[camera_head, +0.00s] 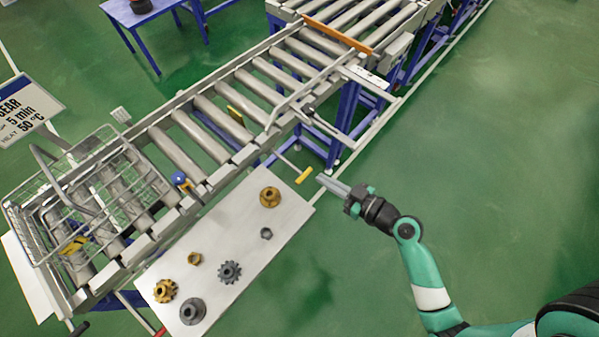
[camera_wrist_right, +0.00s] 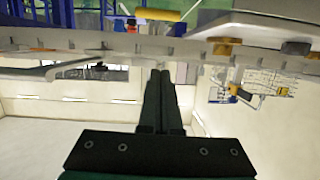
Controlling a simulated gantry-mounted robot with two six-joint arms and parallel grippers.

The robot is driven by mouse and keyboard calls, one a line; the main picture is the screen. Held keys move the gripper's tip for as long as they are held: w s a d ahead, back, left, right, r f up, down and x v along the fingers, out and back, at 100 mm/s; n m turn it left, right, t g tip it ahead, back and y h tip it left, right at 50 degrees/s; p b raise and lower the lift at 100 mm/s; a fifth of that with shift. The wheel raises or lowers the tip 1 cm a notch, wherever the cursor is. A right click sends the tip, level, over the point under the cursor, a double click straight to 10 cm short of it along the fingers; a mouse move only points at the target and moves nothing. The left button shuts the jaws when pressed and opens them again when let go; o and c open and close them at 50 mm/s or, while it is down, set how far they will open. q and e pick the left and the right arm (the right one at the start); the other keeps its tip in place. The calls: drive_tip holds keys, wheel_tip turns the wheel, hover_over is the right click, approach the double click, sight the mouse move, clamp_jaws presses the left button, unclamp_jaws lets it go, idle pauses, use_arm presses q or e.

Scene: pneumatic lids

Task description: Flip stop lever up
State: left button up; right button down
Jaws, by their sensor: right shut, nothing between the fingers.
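A lever with a yellow handle (camera_head: 304,176) sticks out on a thin rod from the near side of the roller conveyor, beside the corner of the parts plate. I take it as the stop lever. A yellow bar, likely the same handle, shows at the top of the right wrist view (camera_wrist_right: 158,14). My right gripper (camera_head: 321,179) is just right of the handle, with a small gap seen between them in the head view. Its fingers are closed together and empty, as the right wrist view shows (camera_wrist_right: 161,74). My left gripper is not in view.
A pale plate (camera_head: 255,240) with several gears and fittings lies beside the conveyor (camera_head: 205,125). A wire basket (camera_head: 90,200) stands on the rollers at the left. An orange bar (camera_head: 338,35) crosses the conveyor farther back. The green floor at right is clear.

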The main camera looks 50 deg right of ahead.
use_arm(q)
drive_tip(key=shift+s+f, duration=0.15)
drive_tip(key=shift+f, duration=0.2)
use_arm(e)
drive_tip(key=shift+s+d+f, duration=0.25)
drive_tip(key=shift+f, duration=0.15)
hover_over(307, 175)
drive_tip(key=w, duration=0.2)
drive_tip(key=shift+s+a+f, duration=0.1)
drive_tip(key=shift+a+f, duration=0.15)
drive_tip(key=shift+f, duration=0.35)
drive_tip(key=shift+s+a+f, duration=0.1)
drive_tip(key=shift+a+f, duration=0.1)
drive_tip(key=shift+f, duration=0.35)
drive_tip(key=s+f, duration=0.1)
drive_tip(key=f+b, duration=0.1)
drive_tip(key=f, duration=0.1)
drive_tip(key=shift+s+f, duration=0.1)
drive_tip(key=shift+s, duration=0.3)
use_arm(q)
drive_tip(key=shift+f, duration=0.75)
use_arm(e)
drive_tip(key=shift+s+f, duration=0.1)
